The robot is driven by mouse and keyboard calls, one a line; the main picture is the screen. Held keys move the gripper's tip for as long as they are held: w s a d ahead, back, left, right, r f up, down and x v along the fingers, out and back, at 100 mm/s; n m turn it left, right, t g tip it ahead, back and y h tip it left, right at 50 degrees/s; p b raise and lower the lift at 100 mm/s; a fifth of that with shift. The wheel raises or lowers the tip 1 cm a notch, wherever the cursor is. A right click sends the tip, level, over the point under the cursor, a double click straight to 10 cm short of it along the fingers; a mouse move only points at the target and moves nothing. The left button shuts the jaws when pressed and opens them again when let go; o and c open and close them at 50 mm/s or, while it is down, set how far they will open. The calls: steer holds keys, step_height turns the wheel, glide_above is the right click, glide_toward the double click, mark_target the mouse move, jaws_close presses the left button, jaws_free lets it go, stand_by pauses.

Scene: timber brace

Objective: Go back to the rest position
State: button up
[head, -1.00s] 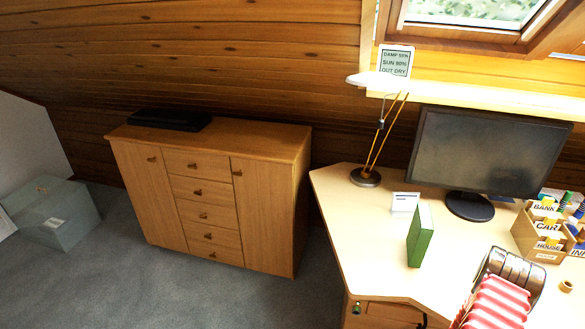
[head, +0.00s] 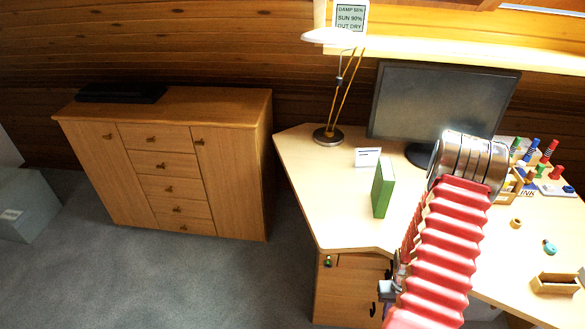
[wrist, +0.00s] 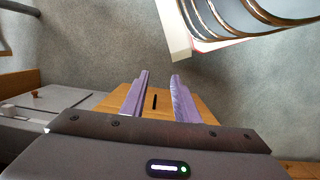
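My gripper (wrist: 158,82) shows in the wrist view with its two purple fingers apart and nothing between them. Beyond the fingertips is grey carpet (wrist: 110,50), with a wooden surface with a dark handle lower down between the fingers. In the head view my arm's red bellows section rises in front of the desk (head: 330,215) and covers part of it. A small grey part by the bellows, near the desk's front edge, may be my gripper, but its fingers are not clear there.
On the desk are a monitor (head: 445,105), a lamp (head: 328,136), a green box (head: 383,187), a white card (head: 367,157), a small wooden tray (head: 556,283) and coloured markers (head: 545,152). A wooden cabinet (head: 175,160) stands left. The carpet before it (head: 180,280) is clear.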

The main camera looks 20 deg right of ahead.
steer(key=w+a+r, duration=0.2)
steer(key=a+r, duration=0.3)
steer(key=r, duration=0.7)
steer(key=w+a+r, duration=0.3)
steer(key=a+r, duration=0.2)
steer(key=r, duration=0.7)
steer(key=s+a+r+n+t, duration=0.1)
steer(key=a+r+n+t, duration=0.1)
steer(key=a+r, duration=0.8)
steer(key=s+a+r+n+t, duration=0.2)
steer(key=a+r+t, duration=0.3)
steer(key=a+r, duration=0.5)
step_height(320, 180, up, 5)
steer(key=shift+f+n, duration=0.1)
steer(key=shift+n, duration=0.5)
